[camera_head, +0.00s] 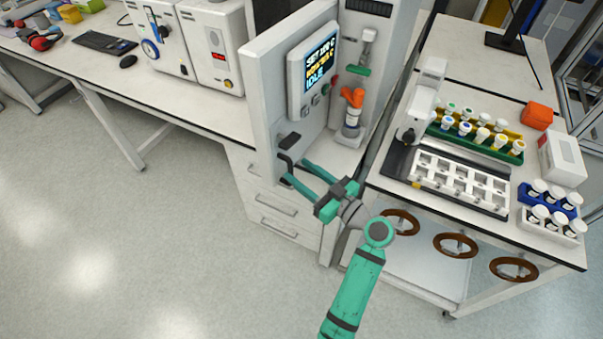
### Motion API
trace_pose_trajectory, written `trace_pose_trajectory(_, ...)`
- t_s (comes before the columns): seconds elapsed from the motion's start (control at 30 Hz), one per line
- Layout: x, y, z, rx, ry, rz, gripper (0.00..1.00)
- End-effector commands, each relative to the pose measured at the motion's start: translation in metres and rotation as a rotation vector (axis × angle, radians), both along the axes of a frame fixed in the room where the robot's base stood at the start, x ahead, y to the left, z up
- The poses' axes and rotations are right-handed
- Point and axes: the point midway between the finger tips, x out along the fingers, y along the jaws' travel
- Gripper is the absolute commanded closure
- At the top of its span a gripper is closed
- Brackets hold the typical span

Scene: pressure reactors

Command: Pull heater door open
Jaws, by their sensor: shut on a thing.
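The heater (373,50) is a tall white unit at the top centre of the head view. Its white door (268,112) is a panel at the left, beside a display and buttons. A dark handle (289,142) sits low on this panel. My gripper (293,169) reaches up from the lower right with teal fingers and is shut on the handle. The exact contact is small and partly hidden. I cannot tell how far the door stands open. A vessel with an orange top (352,108) stands upright in the heater's recess.
White instruments (212,45) stand on the left bench, with a keyboard (106,42) and mouse. The right bench holds a green vial rack (477,139), a white well block (458,181) and a blue rack (548,196). The floor at left is clear.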

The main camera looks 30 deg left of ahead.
Motion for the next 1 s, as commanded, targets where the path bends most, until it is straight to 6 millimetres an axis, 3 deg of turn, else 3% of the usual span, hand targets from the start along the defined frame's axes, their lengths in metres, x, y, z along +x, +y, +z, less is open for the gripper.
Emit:
trace_pose_trajectory(0.33,0.001,-0.011,0.0,0.001,0.001,-0.014,0.69)
trace_pose_trajectory(0.8,-0.026,-0.086,0.0,0.001,0.0,-0.007,0.69)
trace_pose_trajectory(1.0,-0.032,-0.101,0.001,0.001,0.0,-0.003,0.69)
